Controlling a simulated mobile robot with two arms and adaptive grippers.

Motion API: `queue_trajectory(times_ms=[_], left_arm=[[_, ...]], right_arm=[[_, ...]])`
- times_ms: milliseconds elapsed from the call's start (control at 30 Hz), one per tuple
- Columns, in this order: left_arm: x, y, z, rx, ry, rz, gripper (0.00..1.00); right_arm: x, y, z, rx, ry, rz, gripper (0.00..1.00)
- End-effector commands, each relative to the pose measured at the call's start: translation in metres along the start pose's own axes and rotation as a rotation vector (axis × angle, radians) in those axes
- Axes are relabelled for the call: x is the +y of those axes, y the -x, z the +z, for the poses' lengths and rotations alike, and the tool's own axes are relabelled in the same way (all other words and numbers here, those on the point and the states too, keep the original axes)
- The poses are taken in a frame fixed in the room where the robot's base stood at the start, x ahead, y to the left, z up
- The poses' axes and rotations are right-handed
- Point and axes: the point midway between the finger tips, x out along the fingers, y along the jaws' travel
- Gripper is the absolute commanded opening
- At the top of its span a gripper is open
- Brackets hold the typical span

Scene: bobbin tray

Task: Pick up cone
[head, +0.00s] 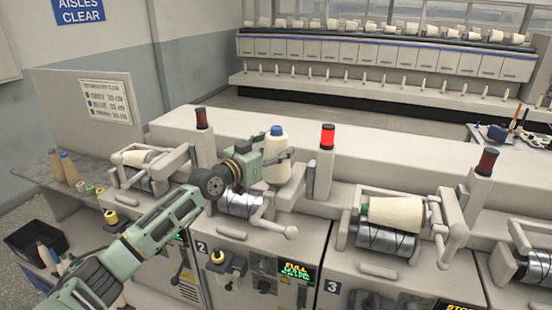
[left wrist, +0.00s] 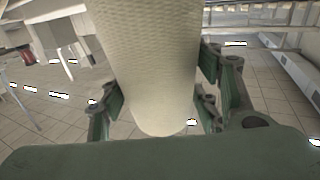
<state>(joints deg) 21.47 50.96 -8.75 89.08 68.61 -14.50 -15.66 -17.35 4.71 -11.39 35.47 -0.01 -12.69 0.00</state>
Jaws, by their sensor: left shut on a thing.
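A cream yarn cone (head: 277,168) with a blue top stands upright above winding position 2 in the head view. My left gripper (head: 279,156) is shut around the cone's body from the left. The left wrist view shows the cone (left wrist: 150,60) large and close between the green fingers (left wrist: 158,105). The cone appears held above the metal drum (head: 241,203) of position 2. The lit red lamp (head: 327,137) stands just right of the cone. My right gripper is not in view.
Other cones lie on the cradles at the left (head: 142,158) and at position 3 (head: 397,213). Unlit lamp posts (head: 202,130) (head: 484,170) rise between positions. The machine's flat top (head: 370,146) behind is clear. A black bin (head: 35,242) and small cones stand at the left.

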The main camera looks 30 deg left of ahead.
Motion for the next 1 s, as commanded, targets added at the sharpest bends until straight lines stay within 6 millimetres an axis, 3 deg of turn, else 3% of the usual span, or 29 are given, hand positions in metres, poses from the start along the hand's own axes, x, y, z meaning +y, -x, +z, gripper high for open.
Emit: queue_trajectory(times_ms=[233, 533, 1000], left_arm=[[0.002, 0.0, 0.001, -0.002, 0.003, 0.003, 0.24], [0.003, -0.001, -0.005, 0.003, 0.003, 0.005, 0.24], [0.001, 0.0, -0.088, 0.005, 0.0, 0.002, 0.24]], right_arm=[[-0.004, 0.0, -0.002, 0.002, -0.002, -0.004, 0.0], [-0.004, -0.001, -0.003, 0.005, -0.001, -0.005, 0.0], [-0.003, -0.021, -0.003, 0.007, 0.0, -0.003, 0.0]])
